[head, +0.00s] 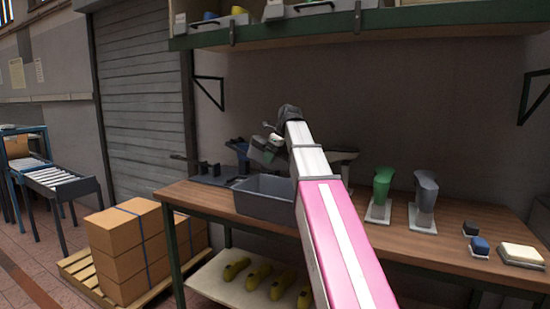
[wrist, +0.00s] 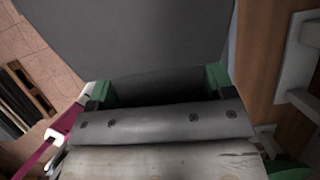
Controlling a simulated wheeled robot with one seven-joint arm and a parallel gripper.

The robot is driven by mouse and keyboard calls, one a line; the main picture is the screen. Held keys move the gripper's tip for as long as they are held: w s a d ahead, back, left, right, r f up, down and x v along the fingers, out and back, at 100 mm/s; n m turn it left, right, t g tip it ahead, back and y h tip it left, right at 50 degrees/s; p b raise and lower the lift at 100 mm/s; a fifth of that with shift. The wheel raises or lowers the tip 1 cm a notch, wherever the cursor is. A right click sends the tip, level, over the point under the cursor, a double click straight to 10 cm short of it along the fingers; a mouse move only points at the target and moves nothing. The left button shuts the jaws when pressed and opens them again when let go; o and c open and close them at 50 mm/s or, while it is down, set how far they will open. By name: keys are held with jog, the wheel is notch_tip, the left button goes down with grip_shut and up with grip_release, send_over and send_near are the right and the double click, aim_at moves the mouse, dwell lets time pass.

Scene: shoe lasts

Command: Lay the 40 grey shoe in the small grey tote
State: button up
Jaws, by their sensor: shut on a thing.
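My gripper (head: 271,141) is at the end of my pink and white arm, above the grey tote (head: 262,206) on the workbench. It is shut on a grey shoe (head: 264,153), which it holds in the air over the tote's back part. In the wrist view the green-padded fingers (wrist: 158,88) stand on either side of a grey body. The plain grey surface (wrist: 140,35) filling the upper middle looks like the shoe seen close up. No size mark on it can be read. My arm hides the tote's right end, and the tote's floor is hardly visible.
A green last (head: 382,186) and a grey last (head: 425,194) stand on pale bases to the right. Small blocks and a pale pad (head: 522,254) lie at the right end. Dark fixtures (head: 208,172) stand behind the tote. A shelf (head: 300,30) hangs above.

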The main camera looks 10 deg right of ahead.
aim_at(283, 153)
jog(key=shift+f, duration=0.2)
notch_tip(283, 153, down, 7)
dwell(2.1)
dwell(0.4)
jog(key=o, duration=1.1)
jog(key=v, duration=1)
jog(key=shift+s+d+r, duration=0.1)
jog(key=shift+s+r, duration=0.05)
jog(key=shift+r, duration=0.15)
